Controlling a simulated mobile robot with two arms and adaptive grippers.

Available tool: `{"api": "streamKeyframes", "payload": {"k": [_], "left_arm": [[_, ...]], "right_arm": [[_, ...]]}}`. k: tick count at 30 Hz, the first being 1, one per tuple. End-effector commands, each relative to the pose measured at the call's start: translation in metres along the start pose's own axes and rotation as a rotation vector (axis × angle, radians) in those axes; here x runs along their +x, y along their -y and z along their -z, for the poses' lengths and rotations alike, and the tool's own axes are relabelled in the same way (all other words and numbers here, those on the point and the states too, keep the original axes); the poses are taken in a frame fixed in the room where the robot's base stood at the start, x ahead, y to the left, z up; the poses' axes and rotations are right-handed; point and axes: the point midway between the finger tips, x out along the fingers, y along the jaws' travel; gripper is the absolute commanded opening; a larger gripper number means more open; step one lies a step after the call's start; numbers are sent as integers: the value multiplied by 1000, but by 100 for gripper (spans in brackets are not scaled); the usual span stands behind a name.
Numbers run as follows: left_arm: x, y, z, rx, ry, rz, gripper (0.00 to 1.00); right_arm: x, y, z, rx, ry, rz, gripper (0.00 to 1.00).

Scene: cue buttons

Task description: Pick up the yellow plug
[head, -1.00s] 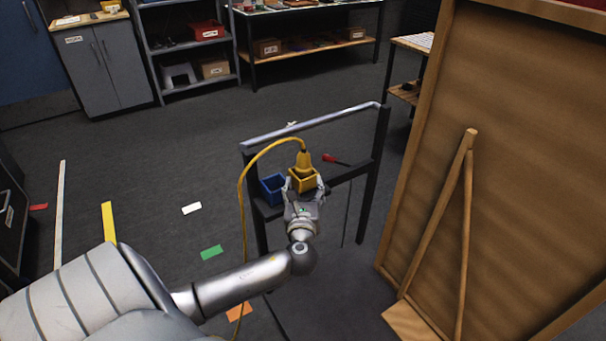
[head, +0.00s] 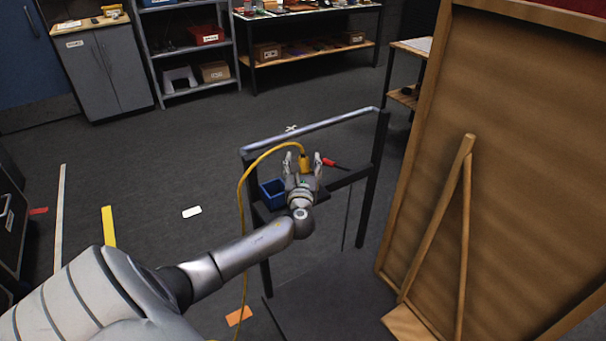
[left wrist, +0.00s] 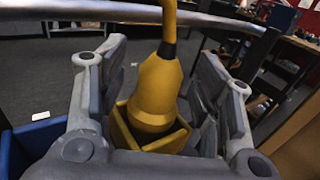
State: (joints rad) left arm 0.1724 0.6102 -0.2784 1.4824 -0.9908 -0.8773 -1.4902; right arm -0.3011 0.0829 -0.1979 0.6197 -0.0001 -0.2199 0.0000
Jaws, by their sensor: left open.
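The yellow plug (head: 305,160) stands upright on a dark stand, its cable arching up and to the left. In the left wrist view the plug (left wrist: 157,92) sits in a yellow box (left wrist: 180,138), between the two fingers. My left gripper (head: 303,165) is open around the plug, with a finger on each side. In the left wrist view a gap shows between the plug and the left finger; the right finger is close to it, and I cannot tell whether they touch. The box is mostly hidden behind the gripper in the head view. My right gripper is not in view.
A blue box (head: 271,193) stands just left of my gripper on the stand. A red-handled tool (head: 331,163) lies to the right. A metal rail (head: 310,130) runs behind the plug. A large wooden panel (head: 500,130) stands at the right.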

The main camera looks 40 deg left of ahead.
Motion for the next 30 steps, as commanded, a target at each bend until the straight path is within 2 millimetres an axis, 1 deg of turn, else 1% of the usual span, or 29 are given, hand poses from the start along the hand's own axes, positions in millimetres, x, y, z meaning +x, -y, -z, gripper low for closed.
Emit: {"api": "streamKeyframes", "payload": {"k": [1, 4, 11, 14, 25, 26, 30], "left_arm": [[4, 0, 0, 0, 0, 0, 59], [10, 0, 0, 0, -1, 0, 59], [10, 0, 1, 0, -1, 1, 59], [10, 0, 1, 0, -1, 1, 49], [10, 0, 1, 0, -1, 1, 1], [10, 0, 1, 0, -1, 1, 0], [10, 0, 0, 0, 0, 1, 0]], "right_arm": [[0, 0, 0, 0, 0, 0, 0], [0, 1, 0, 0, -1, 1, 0], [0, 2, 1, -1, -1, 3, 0], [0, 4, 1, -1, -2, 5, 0], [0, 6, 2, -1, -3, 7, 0], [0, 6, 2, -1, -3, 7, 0], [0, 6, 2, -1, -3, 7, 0]]}}
